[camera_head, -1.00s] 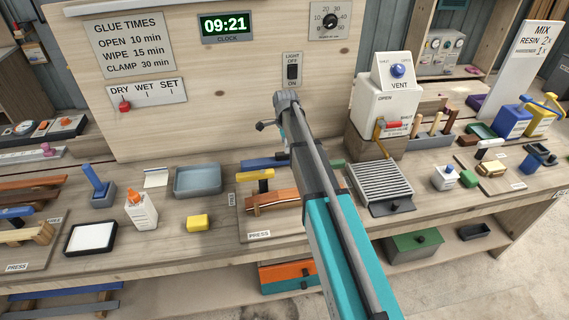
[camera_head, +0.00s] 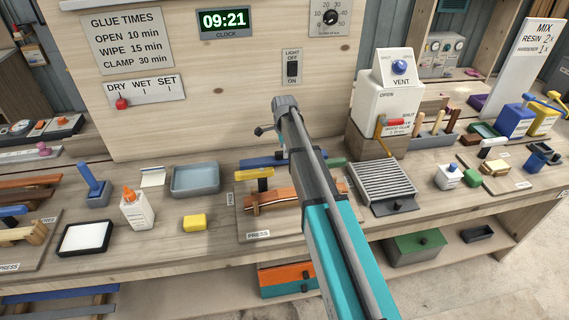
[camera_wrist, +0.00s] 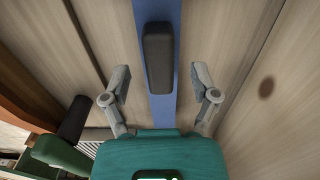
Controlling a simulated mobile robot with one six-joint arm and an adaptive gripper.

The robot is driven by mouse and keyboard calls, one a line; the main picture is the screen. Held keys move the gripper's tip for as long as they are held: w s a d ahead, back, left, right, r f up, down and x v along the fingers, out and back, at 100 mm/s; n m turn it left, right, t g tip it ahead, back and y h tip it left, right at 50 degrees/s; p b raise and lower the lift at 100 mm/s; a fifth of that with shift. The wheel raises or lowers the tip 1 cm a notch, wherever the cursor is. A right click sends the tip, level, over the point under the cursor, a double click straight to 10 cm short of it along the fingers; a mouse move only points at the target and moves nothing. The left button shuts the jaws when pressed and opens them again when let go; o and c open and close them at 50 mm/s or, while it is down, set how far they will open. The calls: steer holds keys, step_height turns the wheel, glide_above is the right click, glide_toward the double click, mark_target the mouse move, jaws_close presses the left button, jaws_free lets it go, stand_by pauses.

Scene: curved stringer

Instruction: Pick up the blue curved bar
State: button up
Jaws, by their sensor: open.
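A blue bar (camera_head: 262,161) lies behind the press on the bench, and my arm hides its right part. In the wrist view a blue bar (camera_wrist: 160,106) runs up the picture between my fingers, with a dark block (camera_wrist: 158,58) on it. It looks straight from here; I cannot tell its curve. My gripper (camera_wrist: 162,75) is open, one finger on each side of the bar, with gaps on both sides. In the head view my arm hides most of the gripper.
The press (camera_head: 259,237) holds a curved wooden strip (camera_head: 270,200) in front of the bar. A green piece (camera_wrist: 62,152) with a dark cylinder is close to the left finger. A grey tray (camera_head: 195,179) and a ridged grey plate (camera_head: 381,182) flank this area. The upright board stands behind.

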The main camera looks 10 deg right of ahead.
steer(key=shift+f+b, duration=0.7)
steer(key=shift+f, duration=0.25)
jaws_close()
